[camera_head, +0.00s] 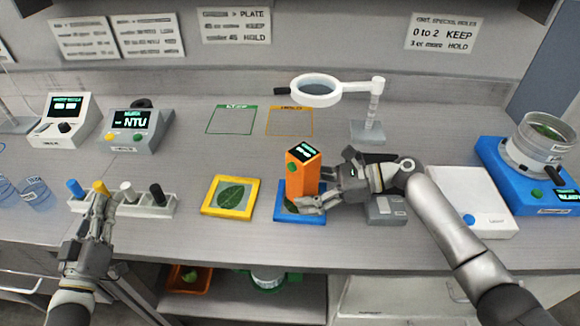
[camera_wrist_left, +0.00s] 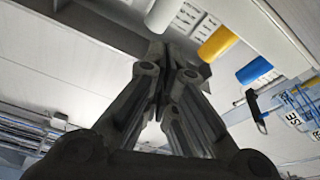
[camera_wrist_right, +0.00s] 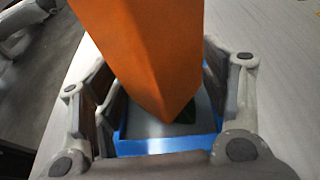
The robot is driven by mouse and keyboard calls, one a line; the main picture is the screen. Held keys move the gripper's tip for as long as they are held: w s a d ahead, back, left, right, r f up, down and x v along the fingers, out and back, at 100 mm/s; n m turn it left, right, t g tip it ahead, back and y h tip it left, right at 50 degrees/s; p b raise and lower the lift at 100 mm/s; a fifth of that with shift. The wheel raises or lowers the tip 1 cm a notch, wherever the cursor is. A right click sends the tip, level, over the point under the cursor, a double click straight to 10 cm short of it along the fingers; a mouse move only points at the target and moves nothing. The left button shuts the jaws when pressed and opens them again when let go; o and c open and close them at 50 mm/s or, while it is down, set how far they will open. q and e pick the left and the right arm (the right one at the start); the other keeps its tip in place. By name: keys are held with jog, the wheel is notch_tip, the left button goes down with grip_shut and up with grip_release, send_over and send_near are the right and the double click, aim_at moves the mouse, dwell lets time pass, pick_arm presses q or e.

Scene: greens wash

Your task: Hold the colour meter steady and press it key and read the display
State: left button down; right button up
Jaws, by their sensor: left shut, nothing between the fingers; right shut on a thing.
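The orange colour meter (camera_head: 301,178) stands upright over the blue-framed plate (camera_head: 287,216), with a dark display with pale green characters (camera_head: 303,152) on its top. The characters are too small to read. My right gripper (camera_head: 318,190) is shut on the meter from the right. In the right wrist view the meter (camera_wrist_right: 140,50) fills the space between the fingers, above the blue frame (camera_wrist_right: 150,146). My left gripper (camera_head: 98,208) is shut and empty, at the marker rack on the left. Its closed fingers (camera_wrist_left: 170,60) show in the left wrist view.
The rack (camera_head: 130,203) holds blue, yellow, white and black pens. A yellow-framed leaf plate (camera_head: 231,196) lies between it and the meter. A magnifier (camera_head: 317,90) stands behind. Turbidity meter (camera_head: 137,126) is back left; a blue scale (camera_head: 510,180) is right.

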aim_at(292, 167)
pick_arm(q)
jog(key=s+d+r+t+h, duration=0.15)
jog(key=d+r, duration=0.25)
jog(key=d, duration=0.4)
jog(key=s+d+r+t+h, duration=0.1)
jog(key=d+r+t, duration=0.25)
jog(key=d, duration=0.55)
jog(key=d+f+m+g+h, duration=0.1)
jog(key=d+m+h, duration=0.4)
jog(key=d, duration=0.8)
jog(key=shift+w+m, duration=0.35)
jog(key=shift+m, duration=0.75)
jog(key=shift+f, duration=0.1)
jog(key=w+d, duration=0.6)
jog(key=shift+w+d, duration=0.15)
jog(key=shift+w+d, duration=0.25)
